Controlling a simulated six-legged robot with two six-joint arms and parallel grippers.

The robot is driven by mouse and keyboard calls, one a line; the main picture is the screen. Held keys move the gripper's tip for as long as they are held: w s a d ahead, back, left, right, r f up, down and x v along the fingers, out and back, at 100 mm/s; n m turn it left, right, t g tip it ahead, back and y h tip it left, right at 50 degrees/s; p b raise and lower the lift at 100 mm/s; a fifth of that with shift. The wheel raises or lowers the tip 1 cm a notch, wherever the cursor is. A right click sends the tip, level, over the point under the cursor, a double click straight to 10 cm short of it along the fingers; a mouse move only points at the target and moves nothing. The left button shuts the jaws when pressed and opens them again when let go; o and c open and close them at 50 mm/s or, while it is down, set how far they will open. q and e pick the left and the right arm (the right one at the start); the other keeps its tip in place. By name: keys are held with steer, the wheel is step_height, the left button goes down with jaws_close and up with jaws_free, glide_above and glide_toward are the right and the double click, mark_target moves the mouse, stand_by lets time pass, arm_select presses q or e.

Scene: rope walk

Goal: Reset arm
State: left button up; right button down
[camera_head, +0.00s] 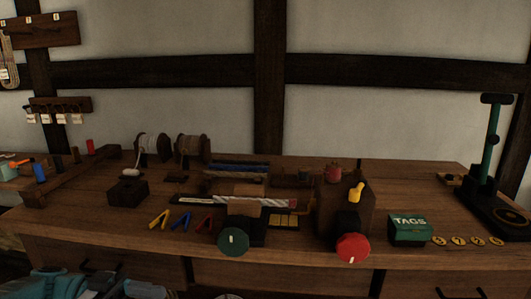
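Neither of my grippers shows in the head view, and no arm reaches over the workbench (300,258). The task names no other object. The bench top holds a green disc (233,242) and a red disc (353,248) at its front. A green box marked TAGS (410,229) stands to their right, beside several yellow round tags (468,241).
Two spools (193,147) stand at the back left. A dark block (127,191) sits before them. Yellow, blue and red clips (181,221) lie near the front. A tall green stand (491,150) rises at the right. Teal shapes (60,284) at bottom left are unclear.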

arm_select(q)
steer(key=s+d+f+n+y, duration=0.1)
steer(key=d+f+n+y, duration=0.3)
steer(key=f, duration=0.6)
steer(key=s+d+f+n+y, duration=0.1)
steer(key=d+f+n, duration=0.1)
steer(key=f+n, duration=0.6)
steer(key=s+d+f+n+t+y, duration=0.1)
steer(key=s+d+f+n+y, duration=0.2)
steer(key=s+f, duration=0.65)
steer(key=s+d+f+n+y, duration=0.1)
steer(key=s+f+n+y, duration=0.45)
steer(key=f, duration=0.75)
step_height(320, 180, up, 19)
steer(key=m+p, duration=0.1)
steer(key=p, duration=1.8)
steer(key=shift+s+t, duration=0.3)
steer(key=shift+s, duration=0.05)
